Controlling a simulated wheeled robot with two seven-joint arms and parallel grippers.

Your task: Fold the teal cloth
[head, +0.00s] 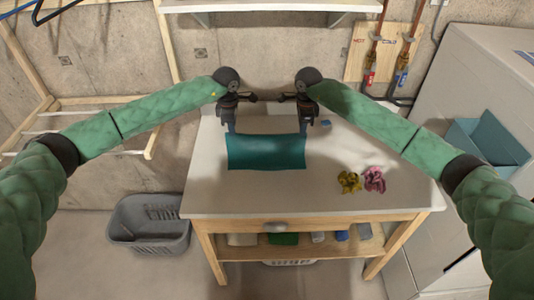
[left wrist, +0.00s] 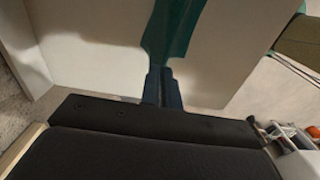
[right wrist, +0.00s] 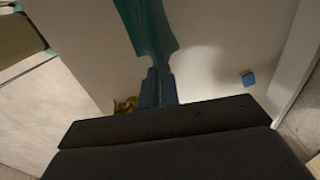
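I cannot tell whether the lower edge touches the table.
The white table (head: 210,195) has yellow (head: 349,181) and pink (head: 374,179) crumpled items at right. A small blue item (head: 326,123) lies behind them. A grey basket (head: 150,235) stands on the floor at left. A white appliance (head: 445,95) stands at right. The table's front left is clear.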

